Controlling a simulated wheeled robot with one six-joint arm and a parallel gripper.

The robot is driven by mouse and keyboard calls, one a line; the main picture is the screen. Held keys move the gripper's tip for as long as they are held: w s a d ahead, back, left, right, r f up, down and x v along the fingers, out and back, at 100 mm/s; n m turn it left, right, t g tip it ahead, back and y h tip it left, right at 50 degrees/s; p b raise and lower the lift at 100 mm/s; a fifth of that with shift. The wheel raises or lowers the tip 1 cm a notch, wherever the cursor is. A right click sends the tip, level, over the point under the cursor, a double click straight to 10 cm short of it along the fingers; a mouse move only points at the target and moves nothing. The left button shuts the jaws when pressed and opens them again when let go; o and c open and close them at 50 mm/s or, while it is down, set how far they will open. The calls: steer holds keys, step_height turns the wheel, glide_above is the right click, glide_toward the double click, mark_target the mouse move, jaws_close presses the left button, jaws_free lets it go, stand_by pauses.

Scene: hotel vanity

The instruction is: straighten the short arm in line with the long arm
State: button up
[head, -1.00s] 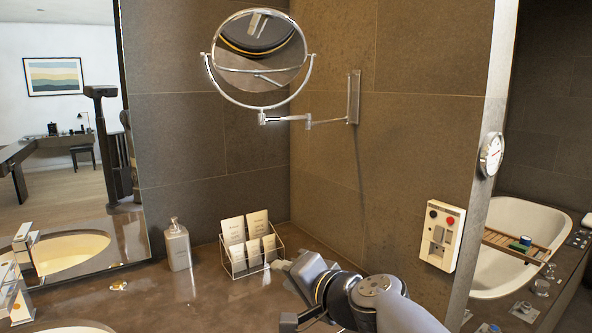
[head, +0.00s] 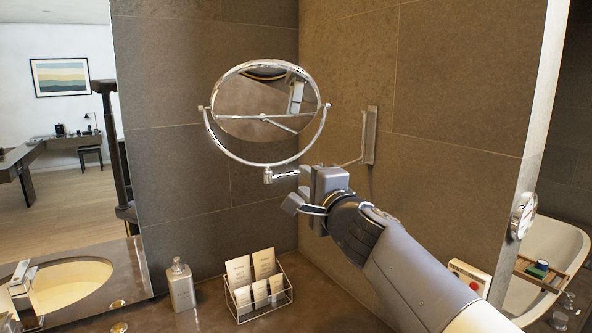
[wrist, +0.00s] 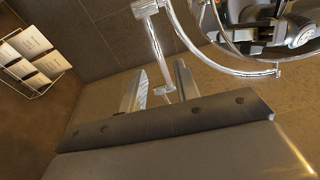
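The round chrome mirror (head: 266,112) hangs in its U-shaped yoke. The short arm (head: 286,174) runs right from the hub below the yoke to my gripper (head: 308,192). The long arm (head: 352,161) leads from the wall plate (head: 371,136) toward the same place; my gripper hides the joint between them in the head view. In the wrist view, my gripper (wrist: 160,88) is open, its two fingers apart. The short arm (wrist: 157,45) comes down to the joint between the fingers. I cannot tell whether a finger touches it.
A soap bottle (head: 180,286) and a wire rack of cards (head: 260,284) stand on the counter below. The tiled wall is close behind the mirror arm. A white-fronted box (head: 470,274) on the wall is partly behind my arm.

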mark_target(297, 173)
steer(key=shift+p+x, duration=0.55)
steer(key=shift+x, duration=2.65)
jaws_close()
